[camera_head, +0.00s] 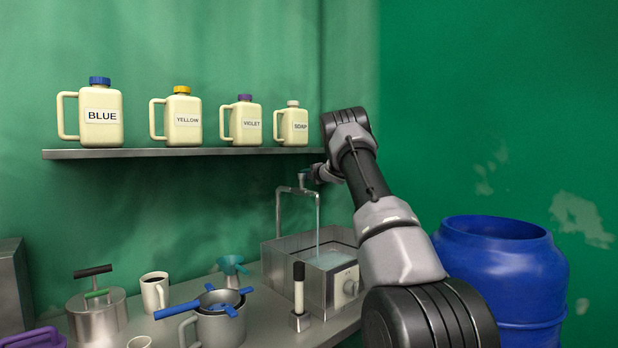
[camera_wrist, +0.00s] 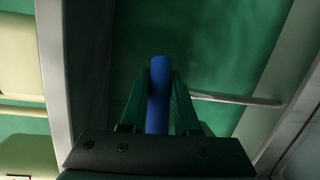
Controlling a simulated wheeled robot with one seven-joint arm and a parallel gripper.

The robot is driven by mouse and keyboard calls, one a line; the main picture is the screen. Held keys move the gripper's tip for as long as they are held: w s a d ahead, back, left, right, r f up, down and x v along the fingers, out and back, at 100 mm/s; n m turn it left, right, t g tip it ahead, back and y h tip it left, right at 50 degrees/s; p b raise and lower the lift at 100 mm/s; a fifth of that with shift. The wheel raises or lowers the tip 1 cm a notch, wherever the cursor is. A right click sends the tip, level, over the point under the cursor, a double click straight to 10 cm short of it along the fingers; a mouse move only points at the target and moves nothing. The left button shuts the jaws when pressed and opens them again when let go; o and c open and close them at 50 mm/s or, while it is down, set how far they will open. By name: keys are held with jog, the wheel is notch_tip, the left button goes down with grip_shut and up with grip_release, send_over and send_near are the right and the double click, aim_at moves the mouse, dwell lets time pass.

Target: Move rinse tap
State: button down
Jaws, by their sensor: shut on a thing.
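The rinse tap (camera_head: 281,191) is a thin bent metal pipe that arches over a square metal basin (camera_head: 288,290). A pale stream, which looks like running water, drops from its spout into the basin. The tap's blue handle (camera_wrist: 158,100) stands between my gripper's two fingers (camera_wrist: 158,82) in the wrist view, and the gripper is shut on it. The metal pipe (camera_wrist: 235,99) runs off to the right there. In the head view my gripper (camera_head: 308,174) is at the top of the tap, small and partly hidden by my arm.
A wall shelf (camera_head: 180,153) with several labelled jugs lies just left of my wrist. A blue barrel (camera_head: 500,265) stands right of my arm.

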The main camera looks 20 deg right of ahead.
jog(key=shift+w+a+f+n+g+y, duration=0.1)
jog(key=shift+w+a+n+g+y, duration=0.15)
jog(key=shift+n+y, duration=0.35)
jog(key=shift+w+a+r+n+g+y, duration=0.15)
jog(key=shift+a+n+y, duration=0.2)
jog(key=shift+y, duration=0.4)
jog(key=shift+w+a+f+n+g+y, duration=0.15)
jog(key=shift+a+n+g+y, duration=0.1)
jog(key=shift+n+y, duration=0.35)
jog(key=shift+s+y, duration=0.1)
jog(key=shift+y, duration=0.15)
jog(key=c, duration=0.7)
grip_release()
jog(key=shift+o, duration=0.2)
jog(key=v, duration=1)
jog(key=shift+s, duration=0.4)
jog(key=shift+d, duration=0.1)
